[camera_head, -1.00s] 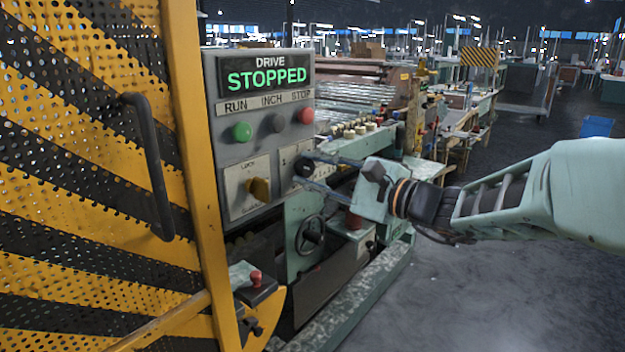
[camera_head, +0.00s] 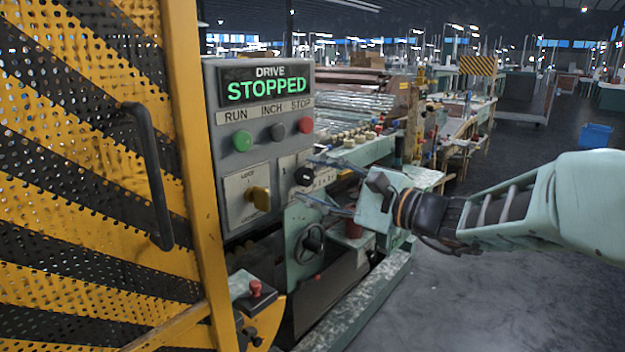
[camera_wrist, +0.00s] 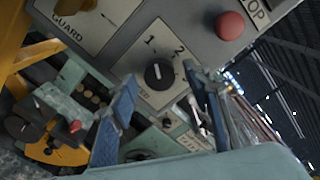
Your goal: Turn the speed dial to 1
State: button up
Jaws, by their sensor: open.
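The speed dial is a round black knob (camera_head: 304,176) on the lower right of the grey control panel. In the wrist view the dial (camera_wrist: 159,73) has a short white mark pointing up, close to the printed 1, with a 2 to its right. I cannot tell whether it sits exactly on the 1. My gripper (camera_head: 312,180) is open in front of the panel, one finger above the dial and one below. In the wrist view, my gripper's (camera_wrist: 160,80) blue-grey fingers stand on either side of the dial, with nothing between them touching visibly.
The panel (camera_head: 240,150) has a display reading STOPPED, green, grey and red buttons, and a yellow guard switch (camera_head: 260,198) left of the dial. A yellow-and-black perforated guard (camera_head: 80,180) stands at left. A handwheel (camera_head: 310,243) is below.

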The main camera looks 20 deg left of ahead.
jog(key=v, duration=1.1)
jog(key=shift+d, duration=0.2)
